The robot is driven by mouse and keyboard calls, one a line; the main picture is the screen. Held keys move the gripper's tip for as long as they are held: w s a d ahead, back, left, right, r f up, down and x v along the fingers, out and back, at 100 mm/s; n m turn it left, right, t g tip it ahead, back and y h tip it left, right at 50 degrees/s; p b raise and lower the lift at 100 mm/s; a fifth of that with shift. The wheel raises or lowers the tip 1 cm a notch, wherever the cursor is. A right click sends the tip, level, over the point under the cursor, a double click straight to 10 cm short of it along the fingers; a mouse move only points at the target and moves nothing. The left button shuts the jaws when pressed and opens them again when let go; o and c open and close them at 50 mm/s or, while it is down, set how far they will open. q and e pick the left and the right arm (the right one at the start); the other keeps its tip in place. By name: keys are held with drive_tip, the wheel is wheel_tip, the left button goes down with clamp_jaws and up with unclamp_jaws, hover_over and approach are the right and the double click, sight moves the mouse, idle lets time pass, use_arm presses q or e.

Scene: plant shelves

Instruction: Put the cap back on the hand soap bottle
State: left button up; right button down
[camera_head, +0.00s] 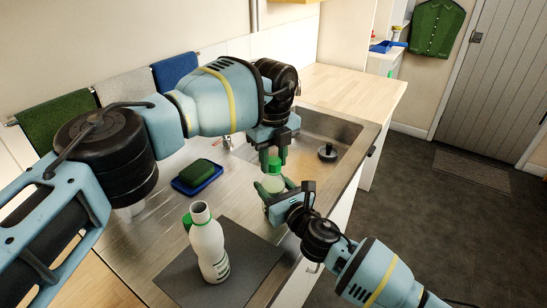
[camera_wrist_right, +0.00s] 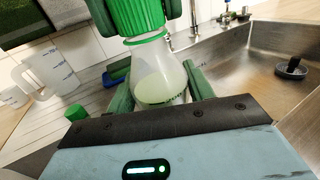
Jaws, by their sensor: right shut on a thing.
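A clear bottle with pale green liquid (camera_head: 272,183) is upright over the counter by the sink, also in the right wrist view (camera_wrist_right: 160,80). My right gripper (camera_head: 283,200) is shut around its body. A ribbed green cap (camera_head: 274,163) is at the bottle's top; the right wrist view shows it (camera_wrist_right: 136,16) just above a green neck ring. My left gripper (camera_head: 273,148) reaches down from above, its fingers on both sides of the cap. I cannot tell whether the cap is seated. No label reading hand soap is legible.
An uncapped white bottle (camera_head: 208,246) stands on a dark mat (camera_head: 251,262). A loose green cap (camera_head: 187,221) lies behind it. A green sponge (camera_head: 196,172) sits on a blue tray (camera_head: 213,180). A measuring jug (camera_wrist_right: 48,72) stands near the wall. The sink (camera_head: 338,135) holds a black plug (camera_head: 327,152).

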use_arm(q)
drive_tip(key=c, duration=0.5)
use_arm(e)
drive_tip(key=shift+f, duration=0.1)
use_arm(q)
drive_tip(key=m, duration=0.5)
drive_tip(key=shift+m, duration=0.4)
drive_tip(key=m, duration=0.4)
drive_tip(key=shift+m, duration=0.3)
drive_tip(key=m, duration=0.4)
drive_tip(key=shift+f+m, duration=0.1)
drive_tip(key=shift+m, duration=0.3)
drive_tip(key=m, duration=0.6)
drive_tip(key=o, duration=1.2)
drive_tip(key=shift+c, duration=0.2)
wheel_tip(320, 180, up, 12)
